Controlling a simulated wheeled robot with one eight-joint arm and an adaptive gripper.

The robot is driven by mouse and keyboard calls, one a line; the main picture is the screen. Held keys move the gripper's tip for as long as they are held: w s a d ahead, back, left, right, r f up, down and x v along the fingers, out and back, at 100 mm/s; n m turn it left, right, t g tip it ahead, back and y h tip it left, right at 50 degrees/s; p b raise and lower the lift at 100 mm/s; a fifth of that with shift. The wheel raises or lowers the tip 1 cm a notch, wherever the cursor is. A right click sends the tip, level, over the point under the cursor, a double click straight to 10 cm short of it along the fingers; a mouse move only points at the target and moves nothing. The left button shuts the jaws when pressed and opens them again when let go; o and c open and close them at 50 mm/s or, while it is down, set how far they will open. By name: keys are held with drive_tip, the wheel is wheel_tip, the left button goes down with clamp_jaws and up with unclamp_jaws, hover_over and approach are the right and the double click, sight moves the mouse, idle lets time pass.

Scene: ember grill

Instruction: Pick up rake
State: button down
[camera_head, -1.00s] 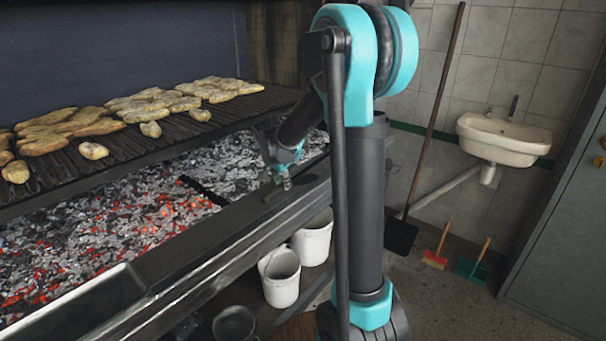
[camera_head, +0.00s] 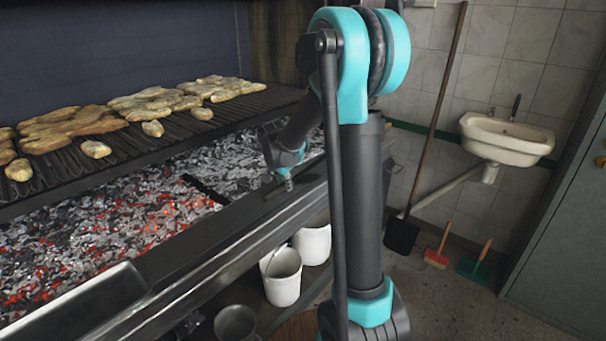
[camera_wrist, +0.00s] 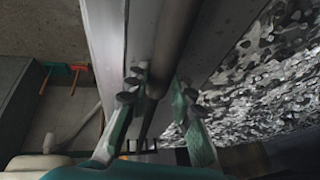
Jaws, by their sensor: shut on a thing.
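The rake shows in the wrist view as a dark round handle (camera_wrist: 174,40) running lengthwise between my fingers. My gripper (camera_wrist: 158,90) is shut on this handle, one finger on each side. A dark toothed shape lies past the fingers at the bottom of the wrist view; I cannot tell surely if it is the rake's head. In the head view my gripper (camera_head: 287,180) is low over the grill's front ledge (camera_head: 240,222), and the handle there is hard to make out.
White buckets (camera_head: 282,278) stand below the ledge. A long-handled shovel (camera_head: 402,235), two small brushes and a sink (camera_head: 505,140) are at the tiled wall. Floor is open at right.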

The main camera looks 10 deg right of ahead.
wheel_tip(320, 180, up, 20)
idle(0.7)
idle(0.9)
